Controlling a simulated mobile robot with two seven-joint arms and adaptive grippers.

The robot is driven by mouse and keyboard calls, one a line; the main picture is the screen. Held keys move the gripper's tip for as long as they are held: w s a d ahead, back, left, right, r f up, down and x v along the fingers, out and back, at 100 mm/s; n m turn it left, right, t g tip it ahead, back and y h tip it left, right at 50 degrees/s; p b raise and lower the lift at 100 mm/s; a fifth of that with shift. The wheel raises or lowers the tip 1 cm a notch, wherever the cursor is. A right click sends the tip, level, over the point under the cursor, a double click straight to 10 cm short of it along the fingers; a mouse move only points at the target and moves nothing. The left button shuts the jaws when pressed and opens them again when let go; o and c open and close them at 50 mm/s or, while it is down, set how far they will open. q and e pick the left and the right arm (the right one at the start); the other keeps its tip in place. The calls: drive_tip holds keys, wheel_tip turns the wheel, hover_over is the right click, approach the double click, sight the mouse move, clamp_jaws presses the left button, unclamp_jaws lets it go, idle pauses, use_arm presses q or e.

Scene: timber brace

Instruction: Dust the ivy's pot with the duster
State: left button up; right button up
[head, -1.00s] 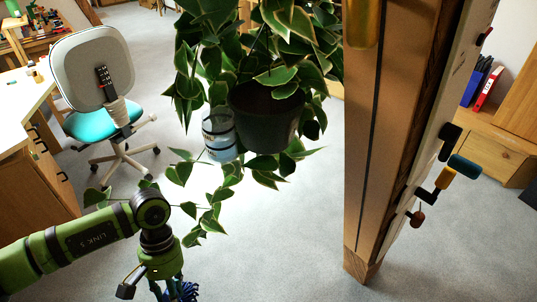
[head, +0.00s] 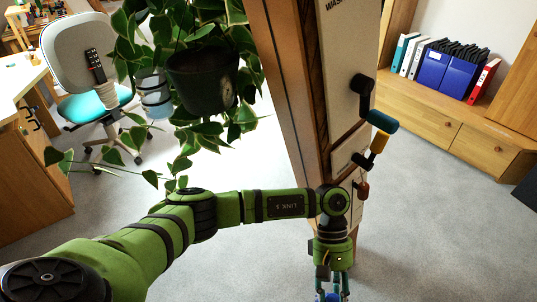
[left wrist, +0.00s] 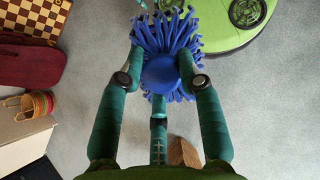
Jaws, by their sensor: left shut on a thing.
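The ivy's dark pot (head: 203,82) hangs at upper left of centre in the head view, with variegated leaves (head: 137,30) around it. A pale patch shows on its right side. My left gripper (head: 333,284) is low at the bottom, right of and below the pot and well apart from it. In the left wrist view its fingers (left wrist: 160,75) are closed around the blue duster (left wrist: 168,72), whose strands fan out beyond them. Only a bit of the duster's blue (head: 328,297) shows at the head view's bottom edge. My right gripper is not in view.
A wooden post (head: 288,75) stands right of the pot, close behind my left forearm. A white board (head: 348,50) beside it carries objects with coloured handles (head: 380,122). An office chair (head: 80,60) and desk are at left, a low cabinet (head: 445,115) at right.

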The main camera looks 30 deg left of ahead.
use_arm(q)
drive_tip(key=w+d+r+n+t+h+b, duration=0.25)
drive_tip(key=d+n+t+h+b, duration=0.3)
drive_tip(key=n+t+h, duration=0.4)
drive_tip(key=w+a+r+n+t+b, duration=0.2)
drive_tip(key=w+r+n+t, duration=0.1)
drive_tip(key=n+t, duration=0.7)
drive_tip(key=s+a+r+n+t+y+b, duration=0.1)
drive_tip(key=a+n+t+y+b, duration=0.45)
drive_tip(key=a, duration=0.45)
drive_tip(key=s+a+r+n+t+y+b, duration=0.15)
drive_tip(key=a+n+t+y, duration=0.25)
drive_tip(key=a+t+y, duration=0.4)
drive_tip(key=w+a+r+n+g+y, duration=0.5)
drive_tip(key=a+r+n+g+y, duration=0.2)
drive_tip(key=r+y, duration=0.3)
drive_tip(key=w+a+r+n+g+y, duration=0.4)
drive_tip(key=a+r+n+g+y, duration=0.2)
drive_tip(key=r+g+y, duration=0.3)
drive_tip(key=shift+w+a+r+n+y+b, duration=0.45)
drive_tip(key=shift+a+y, duration=0.25)
drive_tip(key=shift+y, duration=1.6)
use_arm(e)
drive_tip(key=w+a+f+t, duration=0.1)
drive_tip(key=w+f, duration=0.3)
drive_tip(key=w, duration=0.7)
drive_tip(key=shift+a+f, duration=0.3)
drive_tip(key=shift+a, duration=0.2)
